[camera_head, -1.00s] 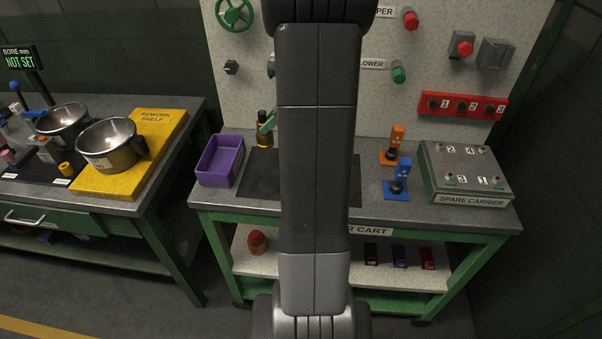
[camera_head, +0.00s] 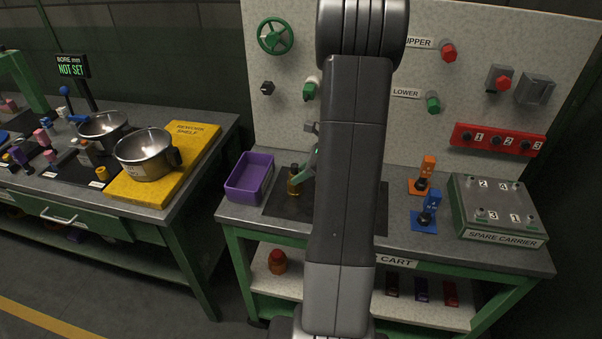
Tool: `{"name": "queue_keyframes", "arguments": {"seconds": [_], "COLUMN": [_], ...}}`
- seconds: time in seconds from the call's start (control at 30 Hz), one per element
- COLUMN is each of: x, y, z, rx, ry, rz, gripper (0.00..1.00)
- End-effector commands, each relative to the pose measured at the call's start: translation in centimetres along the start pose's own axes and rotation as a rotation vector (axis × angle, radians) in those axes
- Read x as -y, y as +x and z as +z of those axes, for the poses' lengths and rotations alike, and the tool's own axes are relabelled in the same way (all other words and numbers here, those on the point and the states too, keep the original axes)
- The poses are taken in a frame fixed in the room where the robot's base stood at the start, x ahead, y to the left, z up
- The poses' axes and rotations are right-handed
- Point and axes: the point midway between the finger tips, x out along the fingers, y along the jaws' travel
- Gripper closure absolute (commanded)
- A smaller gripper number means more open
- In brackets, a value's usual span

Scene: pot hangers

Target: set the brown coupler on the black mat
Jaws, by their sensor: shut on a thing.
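The brown coupler (camera_head: 294,187), a small amber-brown cylinder with a dark top, is upright over the left part of the black mat (camera_head: 284,208). My gripper (camera_head: 297,180), with greenish fingers, is shut on the coupler from the right. I cannot tell whether the coupler's base touches the mat or is just above it. My dark arm stands in front of the middle of the mat and hides most of the gripper's body.
A purple bin (camera_head: 249,178) stands just left of the mat. Right of it are an orange stand (camera_head: 421,184), a blue stand (camera_head: 425,222) and the spare carrier (camera_head: 497,212). A panel with knobs (camera_head: 370,120) rises behind. A yellow shelf (camera_head: 195,150) with pots is on the left bench.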

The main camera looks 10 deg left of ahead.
Motion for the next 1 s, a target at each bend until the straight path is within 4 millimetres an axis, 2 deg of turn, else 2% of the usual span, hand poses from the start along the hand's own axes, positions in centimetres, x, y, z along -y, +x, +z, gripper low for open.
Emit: {"name": "queue_keyframes", "arguments": {"seconds": [0.1, 0.13, 0.23, 0.5, 0.63, 0.77, 1.0], "x": [0.0, 0.0, 0.0, 0.0, 0.0, 0.1, 0.1], "y": [0.2, 0.2, 0.2, 0.1, -0.6, -2.8, -8.0], "z": [-0.2, -0.2, -0.1, -0.1, 0.0, 0.0, 0.0], "rx": [0.0, 0.0, 0.0, 0.0, 0.001, 0.001, 0.001], "ry": [0.0, 0.0, 0.0, 0.0, -0.001, -0.001, 0.0], "rz": [0.0, 0.001, 0.001, 0.001, -0.001, -0.004, -0.005], "gripper": [1.0, 0.71, 0.51, 0.51, 0.51, 0.51, 0.51]}}
